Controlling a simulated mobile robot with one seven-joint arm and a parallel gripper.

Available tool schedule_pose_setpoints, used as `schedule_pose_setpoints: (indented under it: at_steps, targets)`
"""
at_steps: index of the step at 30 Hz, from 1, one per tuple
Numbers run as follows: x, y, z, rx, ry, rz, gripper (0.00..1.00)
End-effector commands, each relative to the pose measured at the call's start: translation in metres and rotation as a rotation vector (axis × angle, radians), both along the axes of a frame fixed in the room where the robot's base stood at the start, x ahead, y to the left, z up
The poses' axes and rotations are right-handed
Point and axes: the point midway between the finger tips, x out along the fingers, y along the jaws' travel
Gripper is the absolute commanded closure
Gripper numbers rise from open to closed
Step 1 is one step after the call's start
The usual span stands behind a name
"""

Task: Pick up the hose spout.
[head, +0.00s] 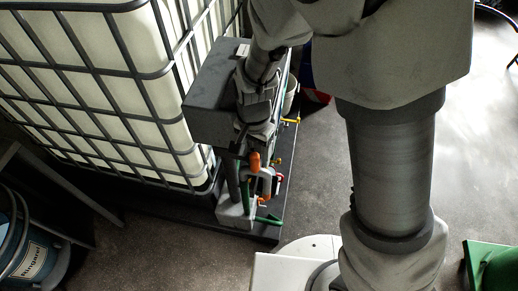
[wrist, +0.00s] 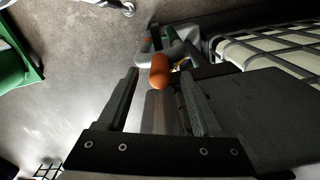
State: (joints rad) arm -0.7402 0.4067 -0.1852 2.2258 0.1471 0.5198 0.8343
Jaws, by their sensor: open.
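The hose spout (head: 254,160) appears as an orange rounded end on a pale grey bent pipe, low on the disperser column in the head view. In the wrist view the orange spout (wrist: 159,72) is between and just beyond the fingertips of my gripper (wrist: 158,80). The two dark fingers are apart, with a gap on either side of the spout. I see no clear contact; the exact depth between fingertips and spout is hard to tell. In the head view my wrist is just above the spout, and the fingers are mostly dark and hard to make out.
A caged white tank (head: 95,75) stands close on the left. The column's grey box (head: 210,100) is beside my wrist. A blue drum (head: 30,250) is at lower left. Open floor lies to the right.

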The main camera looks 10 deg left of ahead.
Motion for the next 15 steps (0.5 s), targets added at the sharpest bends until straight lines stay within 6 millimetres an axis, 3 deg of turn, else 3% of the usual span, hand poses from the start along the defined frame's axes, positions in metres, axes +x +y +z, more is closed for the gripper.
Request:
schedule_pose_setpoints:
  at_steps: [4, 13, 15]
  targets:
    - [0.000, 0.000, -0.018, -0.002, 0.003, -0.001, 0.33]
    - [0.000, 0.000, -0.022, 0.001, 0.000, 0.000, 0.33]
    - [0.000, 0.000, -0.022, 0.000, 0.000, 0.000, 0.42]
